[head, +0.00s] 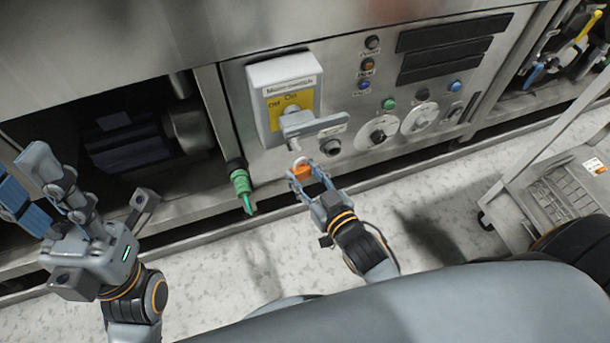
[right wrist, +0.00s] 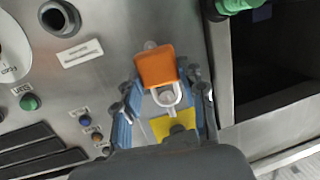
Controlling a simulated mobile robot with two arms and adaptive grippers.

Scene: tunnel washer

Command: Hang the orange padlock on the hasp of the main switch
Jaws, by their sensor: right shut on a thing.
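The orange padlock (head: 301,171) is in my right gripper (head: 305,178), below the handle of the main switch. In the right wrist view its orange body (right wrist: 156,66) and pale shackle (right wrist: 166,94) show between the blue-padded fingers of the right gripper (right wrist: 165,95). The main switch (head: 284,90) is a pale box with a yellow plate and a grey handle (head: 315,128). A pale part overlaps the shackle in the wrist view; I cannot tell whether the shackle passes through the hasp. My left gripper (head: 35,180) is open and empty at the left.
Knobs and buttons (head: 384,135) line the steel panel right of the switch. A green hose fitting (head: 240,183) hangs left of the padlock. A dark open bay (head: 130,140) lies behind my left gripper. A grey cart (head: 550,195) stands at the right.

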